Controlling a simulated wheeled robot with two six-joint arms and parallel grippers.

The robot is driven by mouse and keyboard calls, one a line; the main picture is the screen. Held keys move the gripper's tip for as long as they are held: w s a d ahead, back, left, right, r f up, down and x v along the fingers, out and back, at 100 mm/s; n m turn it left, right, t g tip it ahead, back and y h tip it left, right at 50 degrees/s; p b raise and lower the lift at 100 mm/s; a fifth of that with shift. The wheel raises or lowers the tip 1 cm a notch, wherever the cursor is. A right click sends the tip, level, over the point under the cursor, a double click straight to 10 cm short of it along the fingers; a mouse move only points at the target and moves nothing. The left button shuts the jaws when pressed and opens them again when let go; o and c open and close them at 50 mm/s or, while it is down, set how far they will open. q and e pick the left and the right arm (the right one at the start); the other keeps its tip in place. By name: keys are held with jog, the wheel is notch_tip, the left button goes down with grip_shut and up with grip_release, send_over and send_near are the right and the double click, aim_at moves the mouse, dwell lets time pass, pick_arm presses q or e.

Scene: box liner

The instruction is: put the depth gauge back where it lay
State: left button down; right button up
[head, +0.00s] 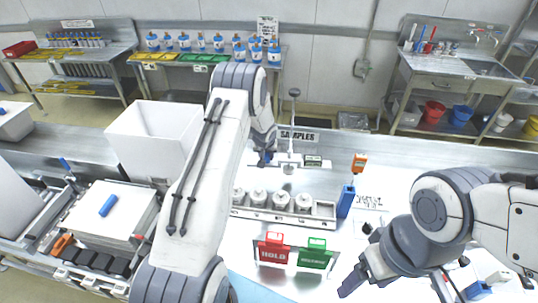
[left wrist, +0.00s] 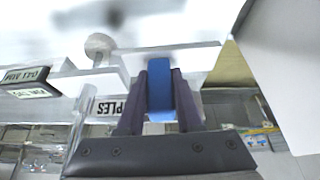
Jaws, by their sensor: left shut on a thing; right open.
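The depth gauge (head: 291,159) is a white crossbar with a small display (head: 313,161), an upright rod with a round grey knob and a blue grip. My left gripper (head: 264,160) is shut on the blue grip (left wrist: 160,92) and holds the gauge behind the row of jars, near the SAMPLES sign (head: 299,135). In the left wrist view the bar, knob (left wrist: 99,44) and display (left wrist: 30,84) show beyond the fingers. I cannot tell whether the gauge's foot touches anything. My right gripper (head: 361,276) is open and empty over the front right of the bench.
A metal rack (head: 285,218) holds several white-lidded jars. Right of it stand a blue holder (head: 346,201) with an orange-topped instrument and a small printed label (head: 369,200). Red (head: 273,250) and green (head: 316,253) signs stand in front. A white bin (head: 150,135) is at left.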

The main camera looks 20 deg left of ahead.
pick_arm(q)
jog(key=shift+a+f, duration=0.15)
jog(key=shift+f, duration=0.05)
notch_tip(320, 180, down, 4)
jog(key=b, duration=0.3)
jog(key=shift+f+b, duration=0.2)
jog(key=shift+b, duration=0.2)
jog(key=shift+f+b, duration=1.75)
jog(key=shift+b, duration=0.3)
jog(key=shift+c, duration=2.4)
grip_release()
jog(key=shift+s, duration=0.15)
